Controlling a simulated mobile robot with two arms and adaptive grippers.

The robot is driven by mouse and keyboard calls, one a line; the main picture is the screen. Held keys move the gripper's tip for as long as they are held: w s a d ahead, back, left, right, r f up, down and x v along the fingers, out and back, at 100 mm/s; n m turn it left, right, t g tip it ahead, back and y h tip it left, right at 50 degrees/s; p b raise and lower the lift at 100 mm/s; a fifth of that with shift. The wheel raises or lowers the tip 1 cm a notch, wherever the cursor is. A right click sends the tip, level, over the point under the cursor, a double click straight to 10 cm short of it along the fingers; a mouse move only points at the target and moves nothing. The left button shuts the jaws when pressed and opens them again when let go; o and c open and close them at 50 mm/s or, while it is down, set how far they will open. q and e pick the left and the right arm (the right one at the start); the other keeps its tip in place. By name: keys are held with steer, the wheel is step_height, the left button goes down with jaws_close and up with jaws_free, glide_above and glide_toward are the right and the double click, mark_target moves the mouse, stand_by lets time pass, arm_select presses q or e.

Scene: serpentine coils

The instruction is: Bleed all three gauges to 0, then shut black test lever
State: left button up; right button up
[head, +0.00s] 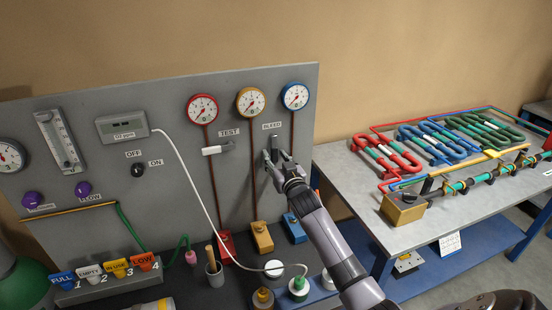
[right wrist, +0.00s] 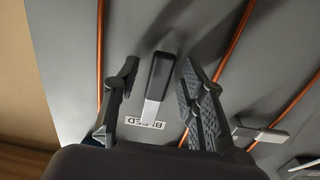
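The red gauge (head: 202,108), yellow gauge (head: 251,101) and blue gauge (head: 295,96) sit in a row at the top of the grey panel; their needles are too small to read surely. The test lever (head: 212,150), under the TEST label (head: 229,133), looks pale and lies sideways; it also shows in the right wrist view (right wrist: 262,135). My right gripper (head: 273,158) is at the panel below the BLEED label (head: 272,125). In the right wrist view its open fingers (right wrist: 158,82) stand either side of the black-handled bleed lever (right wrist: 162,75), with gaps. My left gripper is out of view.
Red, yellow and blue blocks (head: 262,237) stand below the gauge pipes. A white cable (head: 190,175) hangs from the grey meter (head: 122,126). A table with coloured coils (head: 390,157) stands at right. Bottles and tags crowd the bench at the lower left.

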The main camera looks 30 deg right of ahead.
steer(key=shift+c, duration=0.3)
jaws_close()
stand_by(0.5)
